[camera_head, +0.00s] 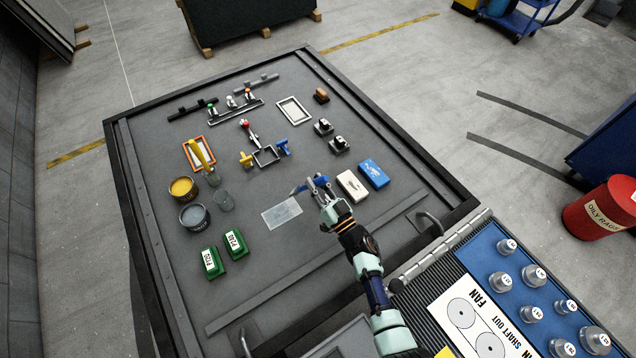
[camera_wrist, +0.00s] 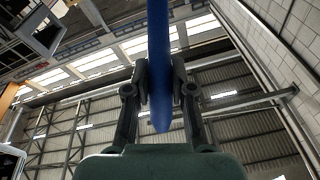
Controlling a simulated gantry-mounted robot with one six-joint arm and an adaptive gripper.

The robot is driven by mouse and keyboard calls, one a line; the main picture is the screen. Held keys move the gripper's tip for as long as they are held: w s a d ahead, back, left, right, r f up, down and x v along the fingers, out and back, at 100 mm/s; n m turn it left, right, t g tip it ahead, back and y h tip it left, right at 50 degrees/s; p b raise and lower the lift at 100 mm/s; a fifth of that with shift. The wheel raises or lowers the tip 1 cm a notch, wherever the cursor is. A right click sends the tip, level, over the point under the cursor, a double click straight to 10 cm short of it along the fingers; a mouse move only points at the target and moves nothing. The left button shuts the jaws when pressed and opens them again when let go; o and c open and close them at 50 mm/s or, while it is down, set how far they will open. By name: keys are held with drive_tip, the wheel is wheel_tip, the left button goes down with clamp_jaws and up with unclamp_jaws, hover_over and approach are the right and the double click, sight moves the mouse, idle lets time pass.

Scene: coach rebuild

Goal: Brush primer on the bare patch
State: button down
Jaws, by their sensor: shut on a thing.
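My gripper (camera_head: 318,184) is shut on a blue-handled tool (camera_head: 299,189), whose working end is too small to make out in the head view. In the wrist view the blue handle (camera_wrist: 159,60) runs between the two fingers, which touch it on both sides. The pale rectangular patch (camera_head: 282,213) lies on the dark panel (camera_head: 300,265), to the left of and below my gripper in the head view. The tool appears apart from the patch. A tin with grey contents (camera_head: 194,216) and a tin with yellow contents (camera_head: 183,188) stand open at the left.
A white block (camera_head: 352,185) and a blue block (camera_head: 374,173) lie right of my gripper. Clamps and frames occupy the far side. The panel's near strip is clear.

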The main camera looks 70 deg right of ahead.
sight(321, 184)
drive_tip(key=shift+r+p, duration=1.3)
drive_tip(key=shift+r, duration=0.35)
